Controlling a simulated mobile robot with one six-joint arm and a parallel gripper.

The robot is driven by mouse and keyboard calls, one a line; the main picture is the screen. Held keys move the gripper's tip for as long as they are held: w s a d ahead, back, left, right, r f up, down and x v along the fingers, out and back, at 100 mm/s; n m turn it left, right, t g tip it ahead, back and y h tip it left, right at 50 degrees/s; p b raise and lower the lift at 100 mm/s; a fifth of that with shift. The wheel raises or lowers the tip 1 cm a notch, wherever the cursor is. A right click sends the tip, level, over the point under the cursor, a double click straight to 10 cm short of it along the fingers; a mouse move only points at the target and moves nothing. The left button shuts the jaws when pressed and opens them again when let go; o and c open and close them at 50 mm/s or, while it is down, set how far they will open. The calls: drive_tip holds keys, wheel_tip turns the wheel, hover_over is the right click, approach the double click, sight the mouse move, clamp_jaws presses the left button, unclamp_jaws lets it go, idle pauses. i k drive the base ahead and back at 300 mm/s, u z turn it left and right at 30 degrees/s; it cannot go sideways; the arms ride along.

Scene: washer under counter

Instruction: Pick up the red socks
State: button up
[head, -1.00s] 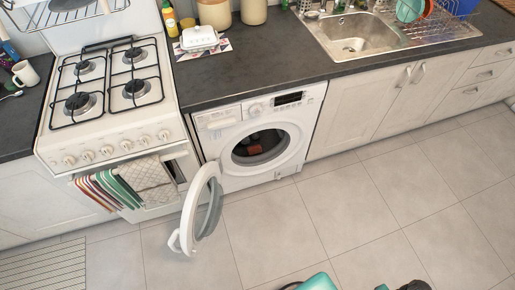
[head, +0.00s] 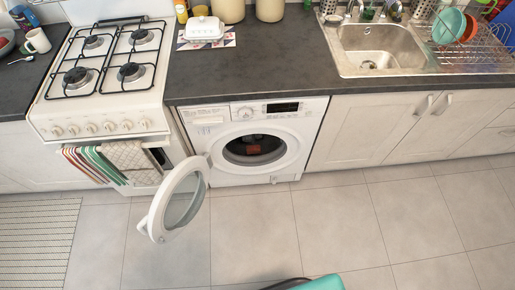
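A small red item (head: 253,150), which may be the red socks, lies inside the drum of the white washing machine (head: 228,117) in the head view. It is dim in there, and its shape is too small to tell. The washer's round door (head: 151,222) stands open, swung out to the left of the opening. My gripper is not in view. A teal and black part at the bottom edge looks like part of my own body.
A white gas stove (head: 100,100) with towels (head: 125,154) on its front rail stands left of the washer. A dark counter (head: 260,70) runs above the washer to a steel sink (head: 380,56). The tiled floor (head: 330,225) in front is clear. A striped mat (head: 38,240) lies at left.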

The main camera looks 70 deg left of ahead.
sight(251, 149)
drive_tip(key=u, duration=0.05)
drive_tip(key=i, duration=0.85)
drive_tip(key=u, duration=0.1)
drive_tip(key=k, duration=0.2)
drive_tip(key=u, duration=2.7)
drive_tip(key=k, duration=0.2)
drive_tip(key=u, duration=1.45)
